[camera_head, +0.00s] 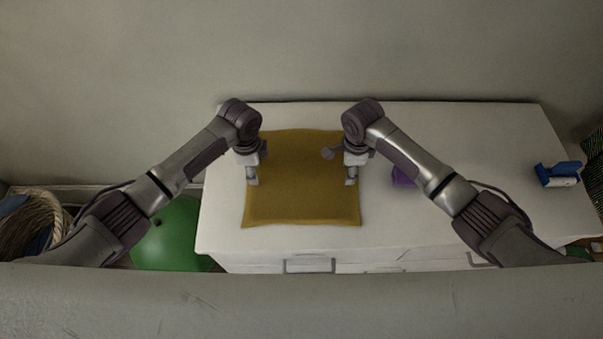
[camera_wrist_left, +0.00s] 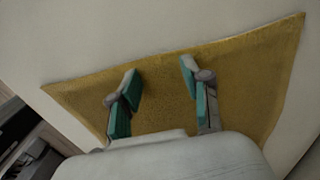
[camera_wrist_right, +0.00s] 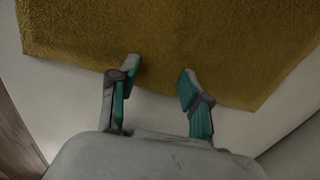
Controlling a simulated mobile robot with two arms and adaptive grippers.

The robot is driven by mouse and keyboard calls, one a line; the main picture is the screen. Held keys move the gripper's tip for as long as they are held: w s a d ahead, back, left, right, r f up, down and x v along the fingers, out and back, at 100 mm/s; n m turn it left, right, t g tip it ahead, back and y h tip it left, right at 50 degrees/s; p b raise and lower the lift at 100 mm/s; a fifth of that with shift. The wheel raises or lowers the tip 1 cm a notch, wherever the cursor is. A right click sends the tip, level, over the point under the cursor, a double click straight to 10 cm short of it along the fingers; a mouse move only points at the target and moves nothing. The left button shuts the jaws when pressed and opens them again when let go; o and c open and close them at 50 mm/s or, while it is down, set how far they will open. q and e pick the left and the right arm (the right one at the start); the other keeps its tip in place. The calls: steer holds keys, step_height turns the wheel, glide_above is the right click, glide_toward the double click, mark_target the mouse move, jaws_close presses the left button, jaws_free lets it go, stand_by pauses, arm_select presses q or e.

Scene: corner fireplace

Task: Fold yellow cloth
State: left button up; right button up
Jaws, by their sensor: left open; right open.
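The yellow cloth (camera_head: 300,200) lies spread flat on the white dresser top, with slightly wavy edges. My left gripper (camera_head: 252,180) is over the cloth's left edge; in the left wrist view its open fingers (camera_wrist_left: 160,80) point at the cloth (camera_wrist_left: 165,95), with nothing between them. My right gripper (camera_head: 351,180) is over the cloth's right edge; in the right wrist view its open fingers (camera_wrist_right: 158,82) are at the edge of the cloth (camera_wrist_right: 170,40), with nothing visibly held. I cannot tell whether the fingertips touch the cloth. My arms hide parts of its far corners.
The white dresser top (camera_head: 460,150) is mostly clear. A purple item (camera_head: 403,177) lies right of the cloth, partly behind my right arm. A blue and white object (camera_head: 558,174) is at the far right. A green ball (camera_head: 172,240) and a wicker basket (camera_head: 30,225) are on the left.

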arm_select(q)
steer(key=shift+f, duration=0.25)
arm_select(e)
steer(key=shift+f, duration=0.2)
arm_select(q)
steer(key=shift+r, duration=0.1)
steer(key=shift+c, duration=1.2)
arm_select(e)
steer(key=shift+c, duration=1.2)
arm_select(q)
steer(key=shift+s, duration=0.1)
jaws_close()
arm_select(e)
steer(key=shift+s, duration=0.1)
jaws_close()
steer(key=shift+r, duration=0.1)
